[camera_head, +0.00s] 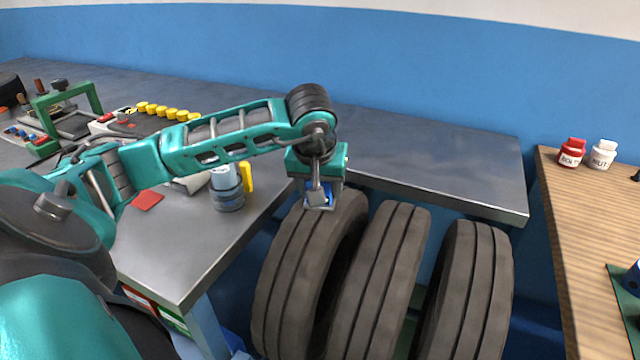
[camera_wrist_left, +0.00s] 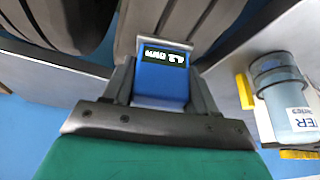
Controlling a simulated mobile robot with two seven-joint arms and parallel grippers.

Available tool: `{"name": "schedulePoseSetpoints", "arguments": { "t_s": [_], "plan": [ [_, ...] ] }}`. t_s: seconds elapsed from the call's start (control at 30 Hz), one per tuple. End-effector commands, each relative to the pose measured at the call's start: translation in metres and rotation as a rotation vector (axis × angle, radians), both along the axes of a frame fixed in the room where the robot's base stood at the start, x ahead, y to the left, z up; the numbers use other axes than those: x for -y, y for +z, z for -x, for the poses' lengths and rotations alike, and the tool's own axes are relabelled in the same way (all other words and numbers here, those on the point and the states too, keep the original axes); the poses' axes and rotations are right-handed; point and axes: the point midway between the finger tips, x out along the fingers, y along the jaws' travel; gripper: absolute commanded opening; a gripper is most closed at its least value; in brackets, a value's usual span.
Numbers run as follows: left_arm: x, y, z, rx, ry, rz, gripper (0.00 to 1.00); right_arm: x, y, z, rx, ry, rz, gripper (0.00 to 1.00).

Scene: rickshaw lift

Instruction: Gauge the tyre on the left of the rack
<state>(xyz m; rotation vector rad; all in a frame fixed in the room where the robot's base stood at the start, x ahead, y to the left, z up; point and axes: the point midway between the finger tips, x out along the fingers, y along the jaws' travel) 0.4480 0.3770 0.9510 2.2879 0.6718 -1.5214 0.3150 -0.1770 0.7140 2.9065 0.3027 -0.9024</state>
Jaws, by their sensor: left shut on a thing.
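Three dark grooved tyres stand upright side by side: the left tyre (camera_head: 285,270), the middle tyre (camera_head: 385,265) and the right tyre (camera_head: 475,280). My left gripper (camera_head: 318,190) is above the top of the left tyre and shut on a blue tread gauge (camera_head: 319,200). In the left wrist view the gauge (camera_wrist_left: 160,80) sits between the fingers, its grey crossbar against or just over the tread (camera_wrist_left: 190,20). I cannot tell whether it touches. My right gripper is not in view.
A grey metal bench (camera_head: 225,255) carries a blue-labelled cup (camera_head: 228,190) with a yellow item beside it, a red patch (camera_head: 147,201) and several yellow caps. A wooden table (camera_head: 580,230) at right holds a red jar (camera_head: 571,152) and a white jar (camera_head: 603,154).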

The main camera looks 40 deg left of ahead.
Motion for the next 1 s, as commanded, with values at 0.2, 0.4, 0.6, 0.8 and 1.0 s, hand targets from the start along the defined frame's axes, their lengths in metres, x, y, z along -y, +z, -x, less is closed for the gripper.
{"name": "schedulePoseSetpoints", "arguments": {
  "t_s": [0.2, 0.4, 0.6, 0.8, 1.0],
  "plan": [
    [0.0, 0.019, 0.001, -0.003, -0.001, -0.001, 0.33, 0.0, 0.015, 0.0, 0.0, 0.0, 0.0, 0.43],
    [0.0, 0.036, 0.0, 0.0, -0.001, -0.002, 0.33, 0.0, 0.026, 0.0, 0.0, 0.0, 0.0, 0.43],
    [0.0, 0.052, 0.0, 0.001, 0.0, -0.001, 0.33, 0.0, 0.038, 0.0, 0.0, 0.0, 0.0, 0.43],
    [0.0, 0.067, 0.0, 0.001, -0.001, -0.001, 0.33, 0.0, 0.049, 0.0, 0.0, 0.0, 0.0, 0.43],
    [0.0, 0.068, 0.0, 0.001, -0.001, -0.001, 0.33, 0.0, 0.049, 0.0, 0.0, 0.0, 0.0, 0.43]
  ]
}}
